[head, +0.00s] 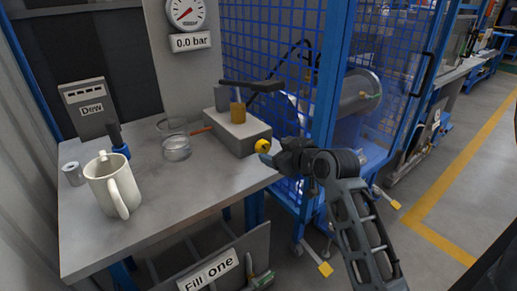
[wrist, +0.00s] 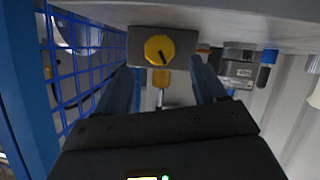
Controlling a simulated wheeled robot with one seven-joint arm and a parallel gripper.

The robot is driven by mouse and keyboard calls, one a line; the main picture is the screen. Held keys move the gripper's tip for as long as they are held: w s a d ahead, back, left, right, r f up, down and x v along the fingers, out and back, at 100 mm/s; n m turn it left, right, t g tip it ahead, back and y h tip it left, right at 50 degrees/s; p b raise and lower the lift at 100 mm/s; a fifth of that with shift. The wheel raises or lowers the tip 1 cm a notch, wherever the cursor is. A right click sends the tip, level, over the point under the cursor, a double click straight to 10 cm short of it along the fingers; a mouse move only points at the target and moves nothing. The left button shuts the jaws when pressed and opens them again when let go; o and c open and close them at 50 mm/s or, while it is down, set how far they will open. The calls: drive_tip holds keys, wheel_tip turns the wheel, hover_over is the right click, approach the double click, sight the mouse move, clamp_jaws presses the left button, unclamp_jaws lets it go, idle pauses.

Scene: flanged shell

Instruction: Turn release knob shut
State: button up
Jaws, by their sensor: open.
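The yellow release knob (head: 262,145) sits on the front end of a grey box (head: 236,131) at the table's right edge. In the wrist view the knob (wrist: 160,50) faces me, round, with a dark pointer mark towards its lower right. My gripper (head: 267,158) is close to the knob, just right of and below it in the head view. In the wrist view my gripper (wrist: 165,72) is open, its two fingers spread to either side below the knob, with nothing between them. Contact with the knob cannot be told.
A white mug (head: 112,184), glass dishes (head: 176,147) and a grey "Dew" box (head: 86,106) stand left on the grey table (head: 160,205). A gauge (head: 186,12) above a "0.0 bar" sign is behind. A blue mesh cage (head: 265,45) rises close beside the knob box.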

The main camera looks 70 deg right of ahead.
sight(266, 147)
drive_tip(key=shift+x, duration=2.8)
drive_tip(key=shift+c, duration=0.3)
drive_tip(key=c, duration=1)
drive_tip(key=shift+r, duration=0.1)
drive_tip(key=shift+s+r+m+t+y+p, duration=0.1)
drive_tip(key=shift+m+t+y+p, duration=0.2)
drive_tip(key=shift+m+y+p, duration=0.35)
drive_tip(key=shift+d+m+t+y+p, duration=0.2)
drive_tip(key=shift+m+t+y+p, duration=0.3)
drive_tip(key=shift+m+p, duration=0.55)
drive_tip(key=shift+m, duration=0.3)
